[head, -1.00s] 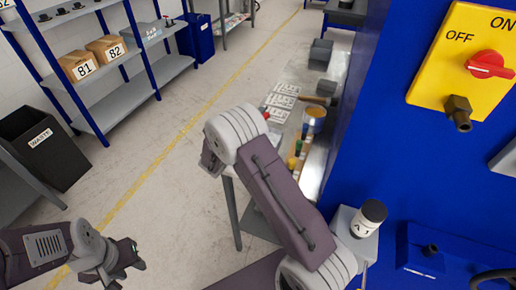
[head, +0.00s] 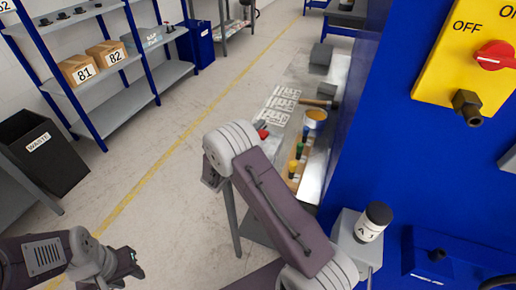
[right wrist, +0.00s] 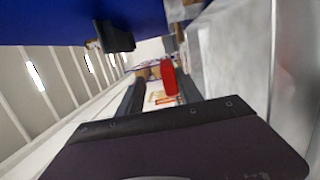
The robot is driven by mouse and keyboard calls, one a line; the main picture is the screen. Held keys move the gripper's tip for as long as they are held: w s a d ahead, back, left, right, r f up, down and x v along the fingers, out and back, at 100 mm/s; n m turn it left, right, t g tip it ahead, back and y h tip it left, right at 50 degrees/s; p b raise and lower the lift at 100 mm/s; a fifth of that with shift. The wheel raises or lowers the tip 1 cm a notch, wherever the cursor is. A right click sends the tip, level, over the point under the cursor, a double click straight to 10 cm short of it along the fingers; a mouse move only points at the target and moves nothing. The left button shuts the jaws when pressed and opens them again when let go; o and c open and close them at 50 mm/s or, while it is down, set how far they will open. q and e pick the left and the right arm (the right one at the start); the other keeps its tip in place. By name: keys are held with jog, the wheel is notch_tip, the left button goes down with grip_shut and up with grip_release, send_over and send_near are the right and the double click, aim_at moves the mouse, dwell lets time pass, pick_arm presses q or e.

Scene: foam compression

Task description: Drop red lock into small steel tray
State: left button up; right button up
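The red lock (right wrist: 168,77) shows upright between the dark fingers of my right gripper (right wrist: 162,88) in the right wrist view, close against the right-hand finger. In the head view a small red part of the lock (head: 263,134) shows beside my right arm's wrist, over the bench side. My right arm hides most of that gripper there. My left gripper (head: 136,266) is low at the left over the floor, away from the bench; its finger gap is unclear. I cannot make out the small steel tray with certainty.
The metal bench (head: 338,85) carries white printed cards (head: 280,103), a yellow-filled can (head: 314,119), small coloured bottles (head: 298,155) and grey blocks (head: 320,58). A blue panel (head: 400,150) stands at its right. A waste bin (head: 40,155) and shelves stand left, with open floor between.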

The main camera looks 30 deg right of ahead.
jog(key=b+v, duration=0.1)
jog(key=v, duration=0.8)
jog(key=shift+a, duration=0.1)
dwell(0.4)
